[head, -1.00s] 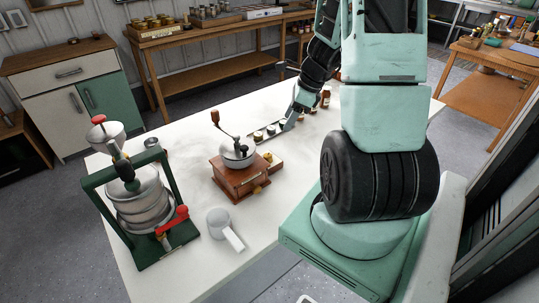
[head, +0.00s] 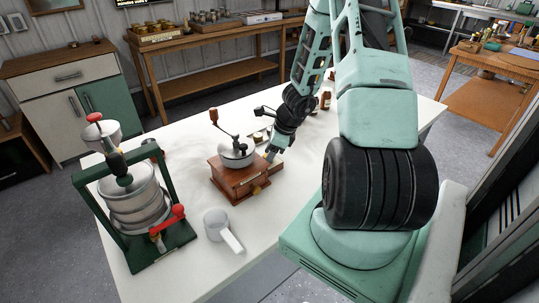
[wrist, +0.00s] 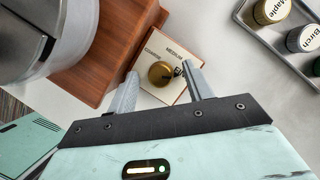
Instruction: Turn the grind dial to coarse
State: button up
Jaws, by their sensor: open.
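The grind dial (wrist: 161,74) is a round brass knob on a pale square plate (wrist: 179,60) beside the wooden grinder. The plate reads COARSE on its left and MEDIUM toward its top right; a finger hides further lettering. A dark mark shows on the dial's right part, but I cannot tell its exact setting. My gripper (wrist: 160,70) is open, one finger each side of the dial; contact is not clear. The grinder (head: 238,178) has a wooden box, metal hopper and crank. In the head view my gripper (head: 271,155) is at its right side and covers the dial.
A grey tray (wrist: 256,32) of labelled jars lies close to the plate. A green-framed press (head: 130,205) and a white scoop or cup with a handle (head: 217,224) stand on the left of the white table (head: 285,205).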

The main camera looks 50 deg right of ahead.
jog(key=c, duration=1)
jog(key=shift+o, duration=0.2)
